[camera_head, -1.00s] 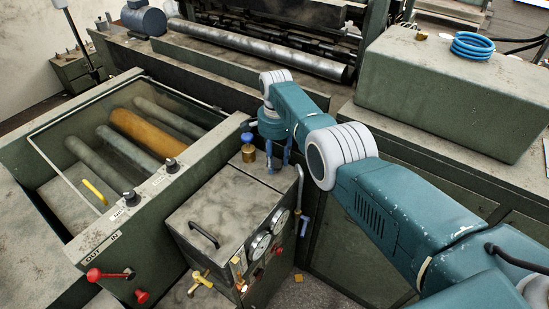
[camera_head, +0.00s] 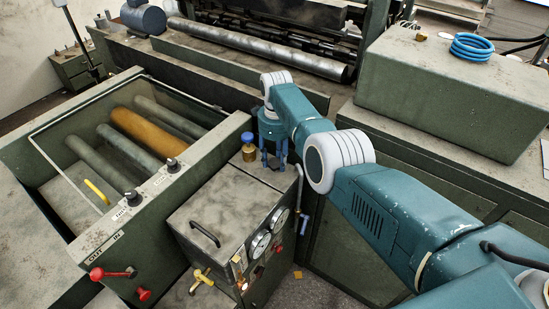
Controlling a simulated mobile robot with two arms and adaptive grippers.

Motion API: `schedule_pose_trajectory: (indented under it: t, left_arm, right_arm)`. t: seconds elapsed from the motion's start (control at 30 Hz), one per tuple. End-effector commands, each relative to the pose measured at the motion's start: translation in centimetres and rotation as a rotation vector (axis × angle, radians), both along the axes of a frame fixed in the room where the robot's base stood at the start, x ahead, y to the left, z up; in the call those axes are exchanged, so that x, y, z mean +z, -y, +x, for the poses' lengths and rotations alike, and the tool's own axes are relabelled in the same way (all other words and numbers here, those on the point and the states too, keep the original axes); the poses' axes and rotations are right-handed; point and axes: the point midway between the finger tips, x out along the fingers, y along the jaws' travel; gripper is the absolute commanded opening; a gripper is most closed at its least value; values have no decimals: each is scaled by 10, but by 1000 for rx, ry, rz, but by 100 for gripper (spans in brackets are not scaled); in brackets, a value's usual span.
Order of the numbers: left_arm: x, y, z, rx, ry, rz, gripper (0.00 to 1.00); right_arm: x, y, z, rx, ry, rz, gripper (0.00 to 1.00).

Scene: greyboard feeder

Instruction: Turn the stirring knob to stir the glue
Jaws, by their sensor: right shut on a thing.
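My right gripper (camera_head: 274,160) points straight down at the back right corner of the grey-green box (camera_head: 215,188) with gauges. It is shut on the stirring knob there, which is mostly hidden by the fingers and wrist. A blue-topped brass fitting (camera_head: 248,147) stands upright just left of the fingers, apart from them. My left gripper is not in view.
A roller tray (camera_head: 60,150) with a clear cover, small black knobs and red handles (camera_head: 110,273) lies to the left. The gauge box has a black handle (camera_head: 205,234) on top. A larger green box (camera_head: 450,85) with a blue hose coil (camera_head: 472,46) stands at the right.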

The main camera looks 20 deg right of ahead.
Motion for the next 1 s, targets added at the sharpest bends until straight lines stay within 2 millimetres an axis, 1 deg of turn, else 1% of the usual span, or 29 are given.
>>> schedule_pose_trajectory:
  t: [0.03, 0.3, 0.5, 0.7, 1.0]
  left_arm:
    - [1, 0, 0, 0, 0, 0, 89]
    - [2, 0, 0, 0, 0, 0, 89]
    - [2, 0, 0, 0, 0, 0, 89]
    - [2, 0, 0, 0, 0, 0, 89]
    - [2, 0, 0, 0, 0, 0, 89]
  right_arm:
    - [6, 7, 4, -44, 11, -13, 13]
    - [5, 7, 2, -240, 8, -13, 13]
    - [4, 7, 1, -330, 5, -14, 13]
    - [3, 7, 0, -373, 3, -15, 13]
    - [2, 6, -2, -384, -1, -16, 13]
